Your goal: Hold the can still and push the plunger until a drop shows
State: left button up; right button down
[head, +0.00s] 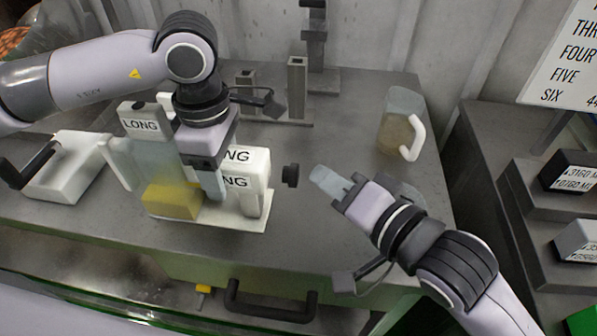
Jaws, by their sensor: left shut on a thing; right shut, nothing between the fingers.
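The can is a pale, partly see-through container (130,163) with yellow liquid (172,201) low inside. It stands on a white base beside a white block labelled "NG" (247,158), the rest of the label being covered. A black round knob (290,175), which looks like the plunger's end, sticks out on the right. My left gripper (216,187) points down and is shut on the can, hiding part of it. My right gripper (325,181) is shut and empty, its fingertips just right of the knob with a small gap. No drop can be made out.
A clear jug (401,120) with a white handle stands at the back right. Metal posts (297,87) stand at the back. A white tray (70,172) with a black handle lies at left. The grey bench (345,130) is bare between the posts and jug.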

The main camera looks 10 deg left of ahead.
aim_at(298, 175)
jog(key=shift+a, duration=0.2)
dwell(0.7)
jog(key=shift+a, duration=0.25)
jog(key=shift+a, duration=1.25)
dwell(1.0)
jog(key=shift+d, duration=1.65)
jog(key=shift+d, duration=2.5)
dwell(0.5)
